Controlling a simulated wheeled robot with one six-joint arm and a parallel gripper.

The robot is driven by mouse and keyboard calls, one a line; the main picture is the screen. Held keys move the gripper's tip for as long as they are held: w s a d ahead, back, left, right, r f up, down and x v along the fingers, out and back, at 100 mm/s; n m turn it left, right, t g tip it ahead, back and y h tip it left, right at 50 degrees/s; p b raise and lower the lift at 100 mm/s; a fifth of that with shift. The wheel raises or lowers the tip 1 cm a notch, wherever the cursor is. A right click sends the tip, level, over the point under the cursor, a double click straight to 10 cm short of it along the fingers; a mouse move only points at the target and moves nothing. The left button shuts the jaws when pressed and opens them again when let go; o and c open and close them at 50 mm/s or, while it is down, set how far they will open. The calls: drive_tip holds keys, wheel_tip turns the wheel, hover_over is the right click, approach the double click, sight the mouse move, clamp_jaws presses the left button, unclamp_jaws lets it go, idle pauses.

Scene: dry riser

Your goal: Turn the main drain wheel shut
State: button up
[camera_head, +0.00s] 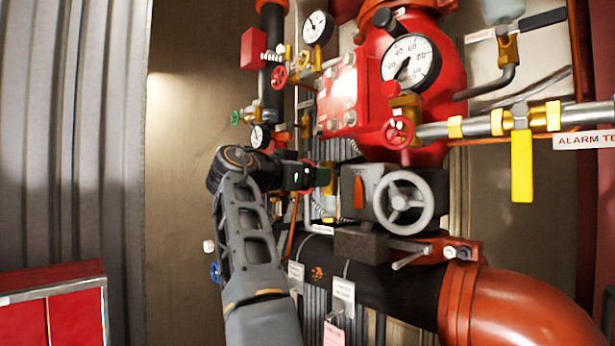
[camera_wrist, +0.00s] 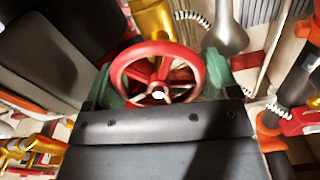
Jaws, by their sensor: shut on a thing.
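A red spoked handwheel (camera_wrist: 160,47) with a pale centre nut fills the middle of the wrist view. My gripper (camera_wrist: 165,80) has a green-padded finger on each side of it and is shut on its rim. Brass valve parts (camera_wrist: 151,18) show behind the wheel. In the head view my gripper (camera_head: 322,177) reaches right into the pipework, left of the grey gearbox, and the held wheel is mostly hidden there. I cannot read a label on this wheel.
A grey handwheel (camera_head: 403,202) on a gearbox stands close to the right of my gripper. Another red wheel (camera_head: 398,132), gauges (camera_head: 411,62) and a yellow lever (camera_head: 522,165) crowd the riser. A black pipe (camera_head: 390,285) runs below. Bare wall (camera_head: 180,130) lies left.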

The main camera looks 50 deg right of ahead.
idle(0.6)
drive_tip(key=o, duration=0.8)
drive_tip(key=w+a+b, duration=0.1)
drive_tip(key=a, duration=1.2)
drive_tip(key=shift+a, duration=0.4)
